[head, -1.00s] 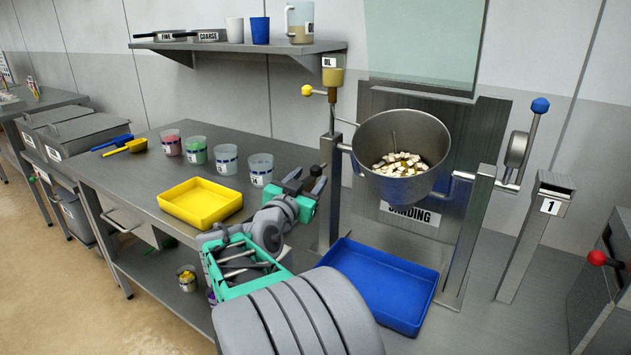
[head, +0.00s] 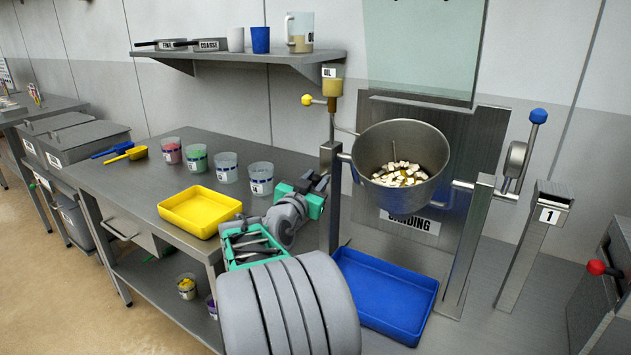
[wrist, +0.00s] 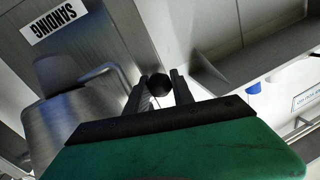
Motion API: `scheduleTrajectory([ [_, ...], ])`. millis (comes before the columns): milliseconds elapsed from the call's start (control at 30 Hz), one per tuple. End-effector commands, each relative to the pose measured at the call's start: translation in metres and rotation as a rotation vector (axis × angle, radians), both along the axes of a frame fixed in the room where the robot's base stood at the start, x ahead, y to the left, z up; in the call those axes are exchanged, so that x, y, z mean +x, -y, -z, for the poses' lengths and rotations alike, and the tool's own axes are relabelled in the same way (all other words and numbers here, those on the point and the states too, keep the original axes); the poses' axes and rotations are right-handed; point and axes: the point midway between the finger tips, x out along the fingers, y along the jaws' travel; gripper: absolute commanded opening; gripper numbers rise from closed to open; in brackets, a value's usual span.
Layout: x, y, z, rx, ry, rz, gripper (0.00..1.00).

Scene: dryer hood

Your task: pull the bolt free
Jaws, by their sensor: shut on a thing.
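My gripper (head: 319,182) is at the left post (head: 330,215) of the drum stand, level with the steel drum's (head: 404,205) lower half. In the wrist view its two dark fingers (wrist: 160,88) are shut around a black round knob (wrist: 158,83), which I take to be the bolt's head. The bolt's shank is hidden, so I cannot tell how far it sits in the post. The drum is tilted with its mouth toward me and holds pale and brown pieces.
A blue tray (head: 384,322) lies below the drum. A yellow tray (head: 201,229) and several cups stand on the bench to the left. An oil cup (head: 332,82) tops the left post. A red-knobbed lever (head: 597,267) is at far right.

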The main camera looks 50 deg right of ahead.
Motion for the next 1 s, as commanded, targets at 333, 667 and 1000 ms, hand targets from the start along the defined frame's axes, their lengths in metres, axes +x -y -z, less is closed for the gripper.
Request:
scheduleTrajectory([
  [333,-0.0002,0.0001,0.0001,0.000,0.000,0.000,0.00],
  [667,-0.0003,0.0001,0.0003,0.000,0.000,0.001,0.00],
  [1000,-0.0004,0.0001,0.0004,0.001,-0.001,0.001,0.00],
])
